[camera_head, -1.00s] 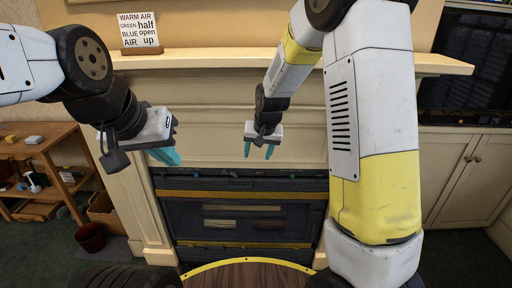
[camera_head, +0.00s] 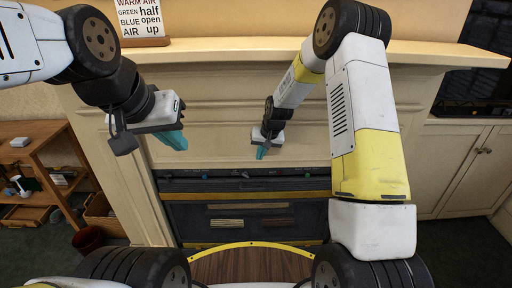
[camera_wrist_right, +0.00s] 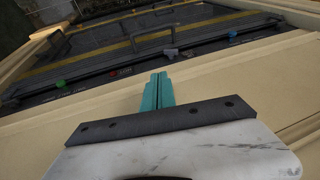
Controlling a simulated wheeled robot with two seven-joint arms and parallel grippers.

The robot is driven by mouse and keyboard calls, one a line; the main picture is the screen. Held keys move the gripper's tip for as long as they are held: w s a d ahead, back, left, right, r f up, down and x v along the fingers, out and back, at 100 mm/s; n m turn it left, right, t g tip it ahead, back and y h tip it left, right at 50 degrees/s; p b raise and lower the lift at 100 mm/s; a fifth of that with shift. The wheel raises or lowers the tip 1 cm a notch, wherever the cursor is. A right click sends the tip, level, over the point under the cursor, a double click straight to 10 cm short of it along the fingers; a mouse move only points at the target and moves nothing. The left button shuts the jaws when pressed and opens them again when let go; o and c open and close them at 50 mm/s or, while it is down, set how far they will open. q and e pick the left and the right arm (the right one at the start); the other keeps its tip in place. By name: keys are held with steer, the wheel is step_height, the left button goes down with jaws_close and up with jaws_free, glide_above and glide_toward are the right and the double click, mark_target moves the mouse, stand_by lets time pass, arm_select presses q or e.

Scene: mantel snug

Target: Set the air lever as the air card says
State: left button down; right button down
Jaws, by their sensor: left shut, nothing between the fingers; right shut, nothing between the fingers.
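The air card (camera_head: 140,18) stands on the mantel shelf at the upper left, its top cut off. It reads "WARM AIR", "GREEN half", "BLUE open", "AIR up". Small coloured controls line the top strip of the dark stove front (camera_head: 240,184). The right wrist view shows a green one (camera_wrist_right: 60,83), a grey one (camera_wrist_right: 170,53) and a blue one (camera_wrist_right: 232,34); I cannot tell which is the air lever. My right gripper (camera_head: 262,153) is shut and empty, apart from the strip, in front of the pale surround. My left gripper (camera_head: 178,141) is shut and empty, further left.
The mantel shelf (camera_head: 240,50) runs above both grippers. Bars (camera_head: 250,206) cross the stove front below the strip. A wooden shelf unit (camera_head: 40,165) stands at the left, and a pale cabinet (camera_head: 470,170) at the right. A yellow-edged round wooden surface (camera_head: 250,266) lies low in front.

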glide_toward(248, 176)
steer(key=x, duration=0.5)
steer(key=shift+w+d, duration=0.35)
steer(key=shift+d, duration=0.05)
steer(key=shift+a+f, duration=0.4)
steer(key=shift+f, duration=0.15)
steer(key=shift+f, duration=0.1)
steer(key=shift+a+f, duration=0.1)
steer(key=shift+f, duration=0.25)
steer(key=shift+s+f, duration=0.15)
steer(key=shift+s, duration=0.05)
